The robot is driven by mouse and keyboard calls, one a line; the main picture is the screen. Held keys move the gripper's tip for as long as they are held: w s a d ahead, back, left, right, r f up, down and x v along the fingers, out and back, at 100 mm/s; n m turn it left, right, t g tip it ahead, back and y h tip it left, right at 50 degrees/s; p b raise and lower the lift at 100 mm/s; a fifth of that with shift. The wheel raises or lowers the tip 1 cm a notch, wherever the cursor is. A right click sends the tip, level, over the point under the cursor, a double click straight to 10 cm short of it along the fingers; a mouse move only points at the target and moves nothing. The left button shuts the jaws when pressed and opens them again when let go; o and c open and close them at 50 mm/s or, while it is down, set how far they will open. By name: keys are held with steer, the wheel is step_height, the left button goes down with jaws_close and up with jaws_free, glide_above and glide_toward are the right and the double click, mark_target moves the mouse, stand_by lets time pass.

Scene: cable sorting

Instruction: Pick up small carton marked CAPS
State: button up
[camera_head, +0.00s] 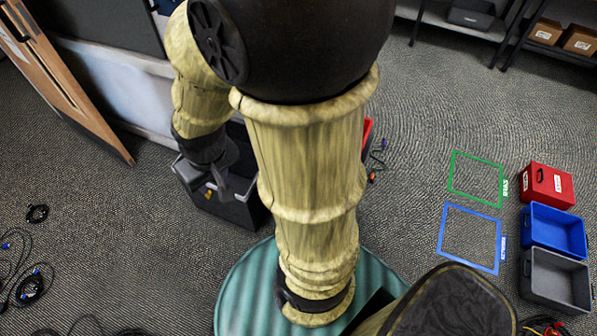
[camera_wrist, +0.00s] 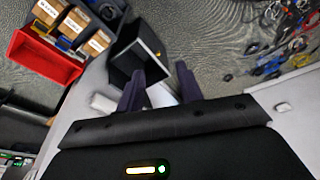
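Several small brown cartons with white labels stand in or at a red tray (camera_wrist: 36,62) at the upper left of the wrist view: one (camera_wrist: 48,12) at the far end, one (camera_wrist: 72,27) in the middle and one (camera_wrist: 97,43) nearest my fingers. The label print is too small to read surely, so I cannot tell which says CAPS. My gripper (camera_wrist: 160,84) is open, with its two dark fingers apart and no carton between them. In the head view my gripper (camera_head: 217,180) hangs over a grey bin (camera_head: 238,212), and the tray is mostly hidden by my arm.
A dark open box (camera_wrist: 125,62) lies beyond my fingers in the wrist view. Tangled cables (camera_wrist: 272,40) lie at the right. In the head view, a red box (camera_head: 548,186), a blue bin (camera_head: 552,231) and a grey bin (camera_head: 555,280) stand right of floor outlines.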

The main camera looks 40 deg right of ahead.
steer(key=shift+d, duration=0.25)
steer(key=o, duration=0.5)
steer(key=shift+w+f, duration=0.1)
steer(key=shift+f, duration=0.1)
steer(key=o, duration=0.7)
steer(key=f+b, duration=0.1)
steer(key=w+f+m+b, duration=0.1)
steer(key=f, duration=0.1)
steer(key=shift+w+a+t+b, duration=0.15)
steer(key=shift+a+t+b, duration=0.05)
steer(key=shift+t+b, duration=0.1)
steer(key=shift+c, duration=0.2)
steer(key=w+d+f+m+t+h+b, duration=0.1)
steer(key=w+d+f+m+b, duration=0.2)
steer(key=f+b, duration=0.5)
steer(key=w+d+f+m+t+h+b, duration=0.15)
steer(key=w+f+m+b, duration=0.3)
steer(key=f, duration=0.65)
steer(key=s+d+f+m+g+h+b, duration=0.1)
steer(key=d+f+m+h+b, duration=0.4)
steer(key=d+f+h+b, duration=0.5)
step_height(320, 180, down, 3)
steer(key=s+d+b, duration=0.1)
steer(key=d+b, duration=0.1)
steer(key=b, duration=0.2)
steer(key=shift+s+f, duration=0.2)
